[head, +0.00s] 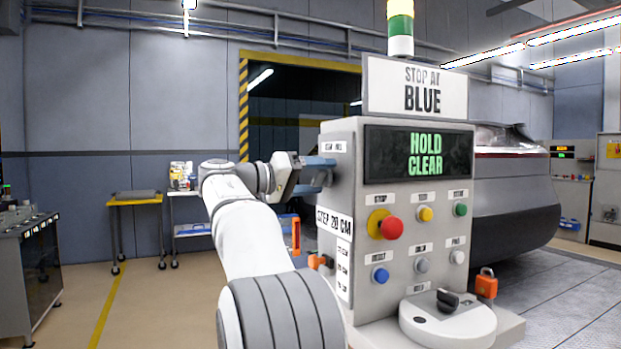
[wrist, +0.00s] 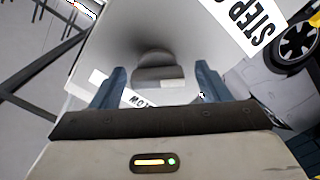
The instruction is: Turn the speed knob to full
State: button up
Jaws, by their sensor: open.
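A grey knob (wrist: 158,74) with a flat crossbar stands on the pale side panel of the console (head: 352,205) in the wrist view. A partly hidden label ending in "OW" is beside it. My gripper (wrist: 158,85) is open, with one blue finger on each side of the knob and a visible gap to both. In the head view my gripper (head: 322,173) is at the console's left side, where the knob cannot be made out. A black knob (head: 447,300) sits on a round grey base at the console's front.
The console front has a green-lit display (head: 418,155) reading "HOLD CLEAR", a red button (head: 391,228) and several smaller buttons. A sign (head: 415,88) above reads "STOP AT BLUE". An orange padlock (head: 486,284) is at the lower right. A dark car (head: 510,200) stands behind.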

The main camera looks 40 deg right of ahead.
jog(key=p+v, duration=0.1)
jog(key=v, duration=0.6)
jog(key=shift+a, duration=0.4)
jog(key=shift+w, duration=0.1)
jog(key=s+a+f+n+t+y+p, duration=0.7)
jog(key=s+a+f+n+y+p, duration=0.4)
jog(key=s+a+f+y+p, duration=0.6)
jog(key=s+a+f+p, duration=0.3)
jog(key=s+a+f, duration=0.1)
jog(key=a, duration=0.3)
jog(key=shift+s+a+n+p, duration=0.3)
jog(key=shift+s+n+p, duration=0.05)
jog(key=shift+s+n, duration=0.05)
